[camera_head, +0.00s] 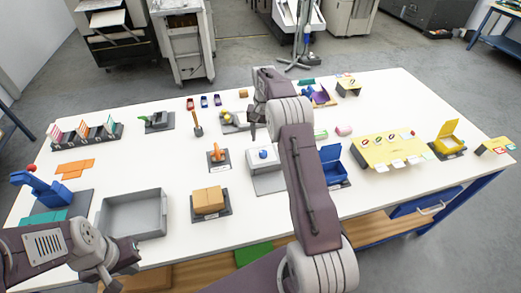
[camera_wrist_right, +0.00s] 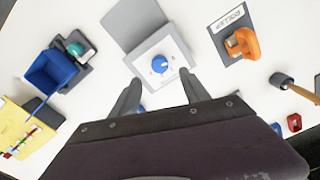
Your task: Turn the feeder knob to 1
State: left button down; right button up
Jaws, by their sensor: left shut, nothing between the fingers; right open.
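The feeder knob (camera_wrist_right: 159,63) is a blue round knob on the pale face of a grey box (camera_wrist_right: 140,68). In the head view the knob (camera_head: 263,154) shows near the table's middle, left of my right forearm. Small marks surround it, but I cannot read them or the pointer's setting. My right gripper (camera_wrist_right: 162,80) is open and empty; its fingertips flank the knob's near side in the picture, apart from it. In the head view the right gripper (camera_head: 252,130) is above and behind the box. My left gripper (camera_head: 132,246) is shut and empty at the front left, by the grey tray.
An orange part on a labelled plate (camera_wrist_right: 240,42) stands beside the box, and a blue open bin (camera_wrist_right: 52,72) on the other side. The grey tray (camera_head: 104,218) and a cardboard box (camera_head: 208,200) are at the front left. A yellow panel (camera_head: 372,151) stands right.

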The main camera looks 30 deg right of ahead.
aim_at(263, 152)
notch_tip(263, 152, down, 8)
jog(key=shift+f+p, duration=0.1)
jog(key=shift+p, duration=0.75)
grip_shut()
jog(key=m+b, duration=0.1)
jog(key=m, duration=0.3)
jog(key=shift+m, duration=0.4)
jog(key=m, duration=0.4)
jog(key=shift+m, duration=0.4)
grip_release()
